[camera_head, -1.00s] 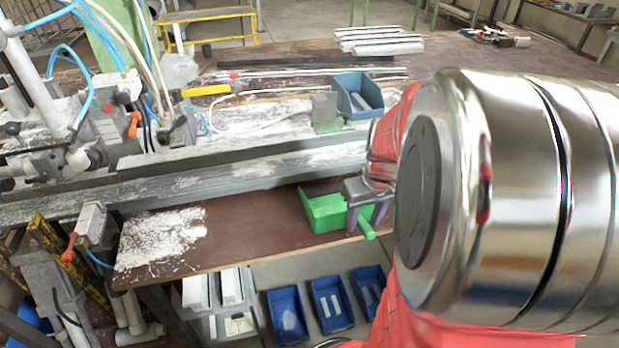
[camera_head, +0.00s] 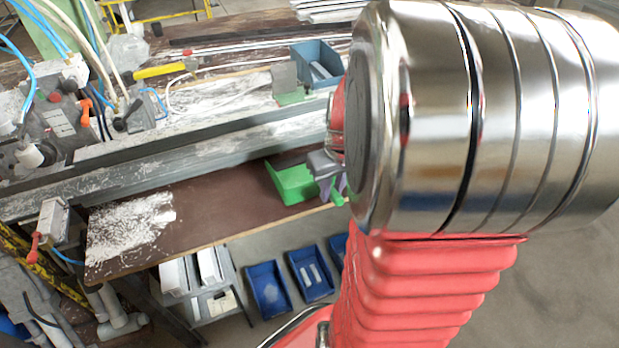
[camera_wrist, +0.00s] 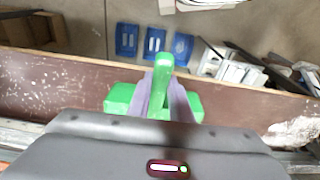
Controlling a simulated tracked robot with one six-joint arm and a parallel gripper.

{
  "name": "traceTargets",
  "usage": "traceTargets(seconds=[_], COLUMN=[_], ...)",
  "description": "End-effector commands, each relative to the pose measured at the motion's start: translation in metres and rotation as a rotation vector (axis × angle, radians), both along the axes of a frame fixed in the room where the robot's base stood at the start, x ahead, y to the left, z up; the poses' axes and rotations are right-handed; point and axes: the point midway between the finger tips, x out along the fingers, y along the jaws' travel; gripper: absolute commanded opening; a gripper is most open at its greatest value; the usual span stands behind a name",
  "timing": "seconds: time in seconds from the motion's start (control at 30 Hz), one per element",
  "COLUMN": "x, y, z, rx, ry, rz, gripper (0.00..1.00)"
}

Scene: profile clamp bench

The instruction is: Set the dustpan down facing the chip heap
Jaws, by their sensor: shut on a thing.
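The green dustpan (camera_head: 291,184) is over the right part of the brown bench strip, in front of the long rail. I cannot tell whether its underside touches the bench. My gripper (camera_head: 334,191) is shut on its green handle, at the pan's right side in the head view. In the wrist view the purple fingers of my gripper (camera_wrist: 161,98) flank the handle, and the dustpan (camera_wrist: 119,97) shows on both sides. The white chip heap (camera_head: 130,224) lies on the strip's left end, apart from the pan. It shows at the right edge in the wrist view (camera_wrist: 297,130).
The long grey rail (camera_head: 190,170) runs behind the pan. Blue bins (camera_head: 268,288) stand below the bench's front edge. Another blue bin (camera_head: 318,66) stands behind the rail. The brown strip between pan and heap is clear.

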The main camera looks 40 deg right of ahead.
Motion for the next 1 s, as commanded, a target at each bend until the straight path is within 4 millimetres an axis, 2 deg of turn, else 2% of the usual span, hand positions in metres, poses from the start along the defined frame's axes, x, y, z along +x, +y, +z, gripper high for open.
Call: traceTargets(seconds=[0.17, 0.57, 1.0], x=[0.0, 0.001, 0.001], y=[0.0, 0.0, 0.0], z=[0.0, 0.002, 0.042], rx=[0.0, -0.002, -0.002], ry=[0.0, -0.003, -0.005], rz=[0.0, 0.001, 0.001], gripper=[0.0, 0.0, 0.0])
